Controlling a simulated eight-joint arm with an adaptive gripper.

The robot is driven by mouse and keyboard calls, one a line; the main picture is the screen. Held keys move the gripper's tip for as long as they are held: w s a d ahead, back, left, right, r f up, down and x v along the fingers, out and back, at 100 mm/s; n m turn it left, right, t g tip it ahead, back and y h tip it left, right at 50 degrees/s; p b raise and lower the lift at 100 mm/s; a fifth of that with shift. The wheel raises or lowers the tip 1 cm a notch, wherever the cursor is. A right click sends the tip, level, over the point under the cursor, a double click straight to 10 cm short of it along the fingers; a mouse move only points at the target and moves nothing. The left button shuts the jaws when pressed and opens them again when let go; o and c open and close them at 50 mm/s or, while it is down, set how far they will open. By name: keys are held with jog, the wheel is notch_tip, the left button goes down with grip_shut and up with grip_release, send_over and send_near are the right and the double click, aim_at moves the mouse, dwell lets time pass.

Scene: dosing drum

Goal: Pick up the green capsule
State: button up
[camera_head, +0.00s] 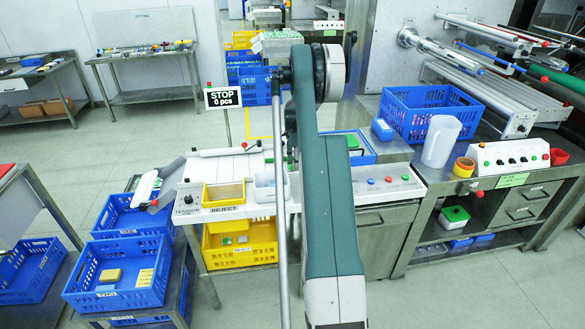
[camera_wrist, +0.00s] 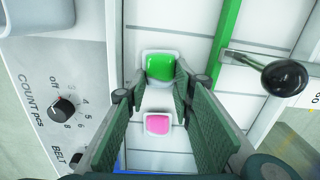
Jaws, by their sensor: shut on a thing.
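In the wrist view the green capsule (camera_wrist: 160,67), glossy green in a white rim, sits between the tips of my gripper (camera_wrist: 160,79). The gripper is shut on it, with one green-grey finger at each side. A pink capsule (camera_wrist: 157,123) with a white rim shows between the fingers, nearer the bottom of the view. Both capsules appear over a white slatted surface. In the head view my arm hides the gripper and the green capsule.
In the wrist view a panel with a count dial (camera_wrist: 63,108) lies left and a black ball-ended lever (camera_wrist: 284,77) right. In the head view a yellow reject bin (camera_head: 224,196) stands on the machine front. A white jug (camera_head: 440,141) and blue crate (camera_head: 428,112) stand right.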

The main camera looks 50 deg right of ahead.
jog(key=shift+r, duration=0.1)
notch_tip(320, 180, up, 10)
jog(key=shift+p, duration=0.3)
dwell(0.4)
dwell(0.5)
